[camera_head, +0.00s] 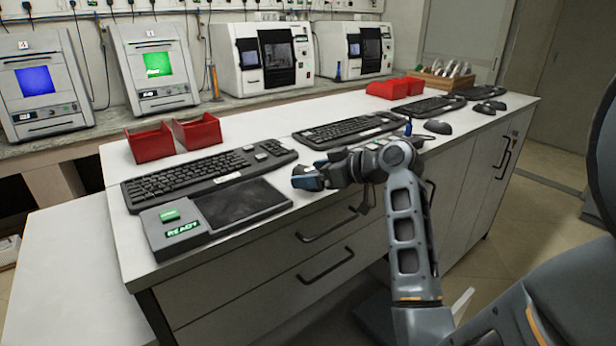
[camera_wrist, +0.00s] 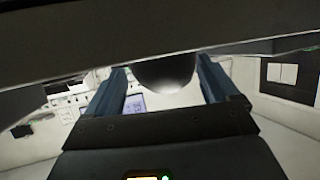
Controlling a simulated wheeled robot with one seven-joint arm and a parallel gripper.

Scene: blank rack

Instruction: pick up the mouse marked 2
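My gripper (camera_head: 308,176) is low over the front edge of the white counter, just right of the black pad. In the wrist view its two blue-grey fingers (camera_wrist: 165,80) stand wide apart. A dark rounded thing (camera_wrist: 165,72), which looks like a mouse, sits between the fingertips and nearly fills the gap. I cannot make out firm contact on its sides, and no number shows on it. Other dark mice lie farther along the counter: one by the middle keyboard (camera_head: 438,127) and two at the far right (camera_head: 484,108) (camera_head: 497,104). Their marks are too small to read.
The near keyboard (camera_head: 205,170) and the black pad with a green READY display (camera_head: 182,231) lie left of my gripper. Red bins (camera_head: 150,144) stand behind. The middle keyboard (camera_head: 350,130) is beyond my gripper. Drawer handles (camera_head: 325,265) project from the counter front.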

